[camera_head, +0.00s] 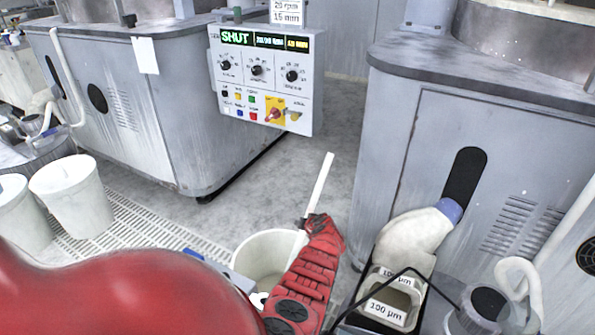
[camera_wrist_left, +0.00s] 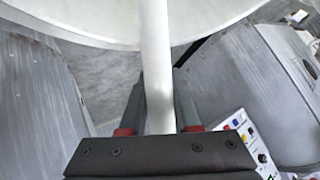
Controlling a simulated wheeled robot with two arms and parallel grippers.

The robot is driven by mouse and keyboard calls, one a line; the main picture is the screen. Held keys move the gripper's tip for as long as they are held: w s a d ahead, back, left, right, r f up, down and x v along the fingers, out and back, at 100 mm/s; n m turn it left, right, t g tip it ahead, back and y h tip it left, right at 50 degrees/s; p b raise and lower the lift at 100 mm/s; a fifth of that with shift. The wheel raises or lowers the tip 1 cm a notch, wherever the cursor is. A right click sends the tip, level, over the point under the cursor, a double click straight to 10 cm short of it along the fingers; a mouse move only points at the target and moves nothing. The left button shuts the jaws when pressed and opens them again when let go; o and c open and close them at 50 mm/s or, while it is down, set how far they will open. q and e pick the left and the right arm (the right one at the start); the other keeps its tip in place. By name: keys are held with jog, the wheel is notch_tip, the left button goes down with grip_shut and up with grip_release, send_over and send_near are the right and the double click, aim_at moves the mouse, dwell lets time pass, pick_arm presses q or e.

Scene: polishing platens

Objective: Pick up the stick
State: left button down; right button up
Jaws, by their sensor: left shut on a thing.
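The stick (camera_head: 319,184) is white and long. It rises tilted above my left gripper (camera_head: 316,222) in the head view, over the right rim of a white bucket. My left gripper is shut on the stick. In the left wrist view the stick (camera_wrist_left: 156,62) runs up between the two dark fingers of the left gripper (camera_wrist_left: 158,100). My right gripper is not in view.
The white bucket (camera_head: 262,250) stands behind my left gripper. Two more white buckets (camera_head: 72,200) stand at the left on a grating. A control panel (camera_head: 262,75) hangs ahead. A grey machine (camera_head: 425,150) and containers labelled 100 µm (camera_head: 386,312) are at the right. The middle floor is clear.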

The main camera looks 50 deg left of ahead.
pick_arm(q)
notch_tip(320, 180, up, 10)
jog(key=p, duration=0.5)
jog(key=shift+f, duration=0.2)
dwell(0.5)
